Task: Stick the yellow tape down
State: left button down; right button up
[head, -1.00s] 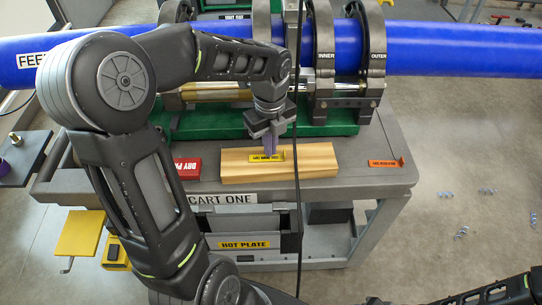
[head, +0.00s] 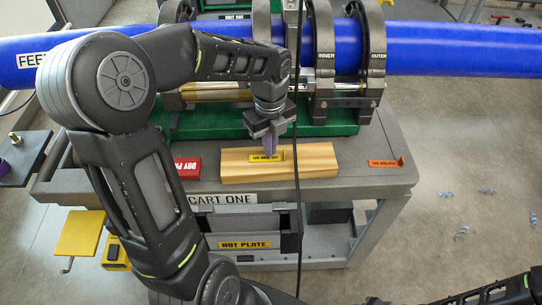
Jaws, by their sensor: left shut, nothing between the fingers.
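The yellow tape (head: 266,156), a short strip with dark lettering, lies on the wooden block (head: 315,163) on the cart top. Its right end seems to stand up a little. My left gripper (head: 271,152) is shut and empty, pointing down with its fingertips at the tape; whether they press on it I cannot tell. The fingers hide part of the strip. Part of my right arm shows at the bottom right edge, but its gripper is out of the picture.
An orange tape strip (head: 385,162) lies on the cart top (head: 352,183) at the right, one end raised. A red box (head: 187,168) sits left of the block. Behind are the green base (head: 215,124), clamp rings and the blue pipe (head: 460,48). A dark cable hangs before the block.

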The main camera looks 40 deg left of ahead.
pick_arm(q)
jog(key=shift+f+b, duration=0.55)
jog(key=shift+f, duration=0.3)
dwell(0.7)
notch_tip(320, 180, up, 3)
jog(key=shift+f+p, duration=0.2)
jog(key=shift+p, duration=0.95)
jog(key=shift+r+p, duration=1.95)
jog(key=shift+r, duration=0.35)
